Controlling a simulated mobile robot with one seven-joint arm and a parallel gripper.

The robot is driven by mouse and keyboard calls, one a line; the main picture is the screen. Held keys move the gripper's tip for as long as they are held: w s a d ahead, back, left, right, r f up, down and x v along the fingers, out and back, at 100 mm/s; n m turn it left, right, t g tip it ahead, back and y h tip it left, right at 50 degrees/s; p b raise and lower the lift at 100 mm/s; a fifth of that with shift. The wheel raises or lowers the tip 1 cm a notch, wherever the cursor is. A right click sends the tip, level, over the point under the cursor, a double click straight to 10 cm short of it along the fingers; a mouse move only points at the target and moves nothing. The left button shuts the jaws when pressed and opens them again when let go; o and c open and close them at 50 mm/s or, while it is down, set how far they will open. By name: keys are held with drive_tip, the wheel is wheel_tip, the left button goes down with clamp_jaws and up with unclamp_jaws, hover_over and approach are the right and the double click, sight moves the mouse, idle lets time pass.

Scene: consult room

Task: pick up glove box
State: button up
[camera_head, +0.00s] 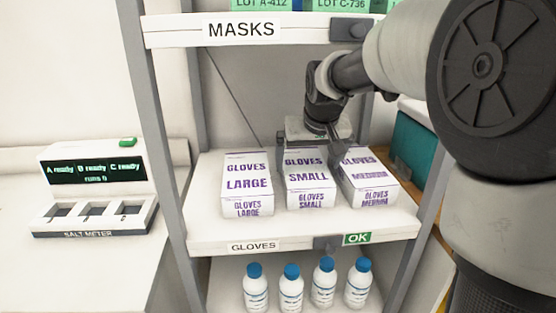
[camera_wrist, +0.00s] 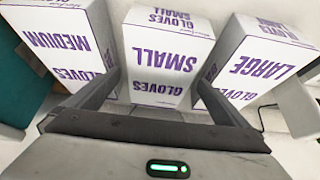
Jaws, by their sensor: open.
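Three white glove boxes with purple print stand in a row on the shelf: GLOVES LARGE (camera_head: 247,184), GLOVES SMALL (camera_head: 311,180) and GLOVES MEDIUM (camera_head: 368,180). My gripper (camera_head: 312,150) is open over the back of the small box. In the wrist view, my gripper (camera_wrist: 158,84) has one finger on each side of the small box (camera_wrist: 165,55). The medium box (camera_wrist: 55,40) is on the left there and the large box (camera_wrist: 262,62) on the right. Whether the fingers touch any box cannot be told. The small box's far end is partly hidden by my gripper.
The glove shelf (camera_head: 210,236) carries a GLOVES label and a green OK tag (camera_head: 357,238). The MASKS shelf (camera_head: 180,32) is above. Several blue-capped bottles (camera_head: 290,288) stand below. Grey posts (camera_head: 160,130) flank the shelves. A salt meter (camera_head: 95,190) stands at left.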

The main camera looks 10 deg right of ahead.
sight(305, 165)
drive_tip(key=shift+w, duration=0.6)
drive_tip(key=b+x, duration=0.1)
drive_tip(key=x, duration=0.4)
drive_tip(key=shift+w+b, duration=0.3)
drive_tip(key=c, duration=1)
drive_tip(key=shift+r, duration=0.1)
drive_tip(key=shift+c, duration=0.9)
drive_tip(key=shift+r, duration=0.1)
